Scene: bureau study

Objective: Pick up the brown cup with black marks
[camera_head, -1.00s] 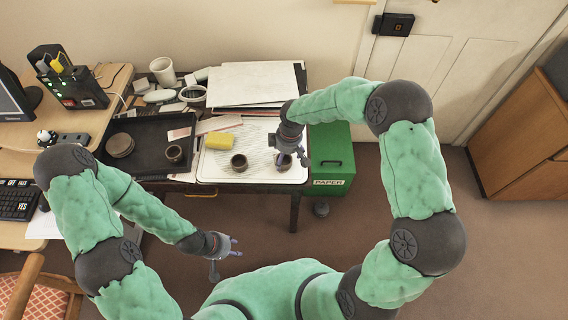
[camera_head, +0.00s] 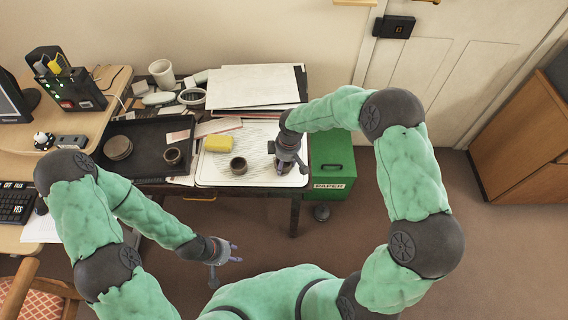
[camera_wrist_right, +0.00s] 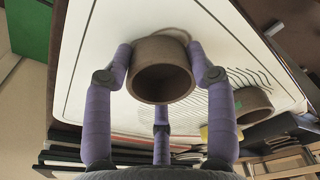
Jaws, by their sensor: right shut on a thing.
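My right gripper (camera_head: 284,164) is over the right part of the white tray (camera_head: 210,176). In the right wrist view (camera_wrist_right: 163,78) its fingers are shut around a brown round cup (camera_wrist_right: 160,72), whose dark opening faces the camera. I cannot make out black marks on this cup, and in the head view the gripper mostly hides it. A second brown cup (camera_head: 238,165) stands on the white tray to the left, apart from the gripper; it also shows in the right wrist view (camera_wrist_right: 252,104). My left gripper (camera_head: 230,252) is open and empty, in front of the table.
A black tray (camera_head: 146,170) holds another small dark cup (camera_head: 173,156) and a round dark stack (camera_head: 118,147). A yellow sponge (camera_head: 217,144) lies behind the second cup. Papers (camera_head: 255,86) and a white cup (camera_head: 162,73) are at the back. A green bin (camera_head: 333,160) stands right of the table.

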